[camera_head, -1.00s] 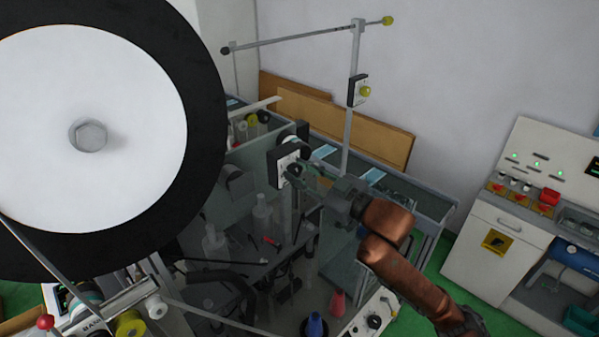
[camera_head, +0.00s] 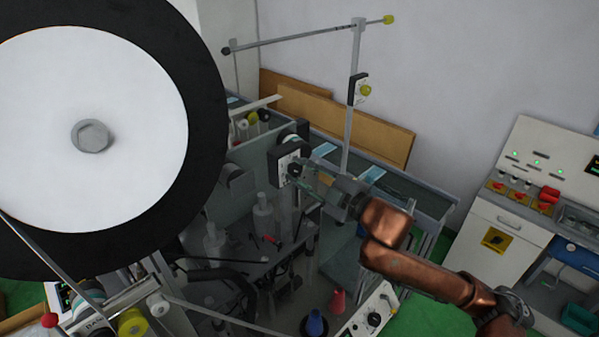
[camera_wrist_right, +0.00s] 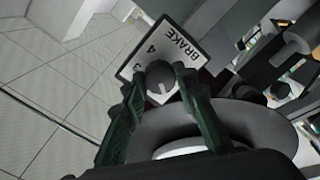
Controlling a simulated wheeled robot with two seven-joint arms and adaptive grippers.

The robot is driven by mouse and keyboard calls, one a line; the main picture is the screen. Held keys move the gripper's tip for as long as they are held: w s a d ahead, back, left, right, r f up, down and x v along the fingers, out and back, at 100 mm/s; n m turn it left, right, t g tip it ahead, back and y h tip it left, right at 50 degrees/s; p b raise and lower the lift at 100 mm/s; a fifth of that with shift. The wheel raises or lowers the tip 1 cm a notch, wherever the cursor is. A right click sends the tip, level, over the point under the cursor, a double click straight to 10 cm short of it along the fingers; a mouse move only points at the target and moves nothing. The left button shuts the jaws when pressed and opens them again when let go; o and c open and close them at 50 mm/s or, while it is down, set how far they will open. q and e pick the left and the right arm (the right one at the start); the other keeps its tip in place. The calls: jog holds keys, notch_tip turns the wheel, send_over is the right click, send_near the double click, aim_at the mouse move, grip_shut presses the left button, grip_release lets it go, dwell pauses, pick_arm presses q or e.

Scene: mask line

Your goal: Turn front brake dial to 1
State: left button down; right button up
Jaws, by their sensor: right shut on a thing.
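The brake dial (camera_wrist_right: 160,78) is a dark round knob with a light pointer mark. It sits on a white plate (camera_wrist_right: 180,45) printed BRAKE, with the numbers 3 and 4 readable; the rest of the scale is hidden. In the wrist view my right gripper (camera_wrist_right: 158,86) has its two green-grey fingers on either side of the knob, shut on it. In the head view the right gripper (camera_head: 303,177) reaches from the right to the dark-framed dial plate (camera_head: 287,165) on the machine. My left gripper is out of view.
A large white-faced roll (camera_head: 60,190) with a black rim fills the left. Below are a blue cone (camera_head: 315,324), a red cone (camera_head: 337,301) and a control panel (camera_head: 372,320).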

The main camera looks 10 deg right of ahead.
dwell(0.4)
jog(key=o, duration=1.1)
jog(key=shift+o, duration=0.2)
jog(key=v, duration=1.2)
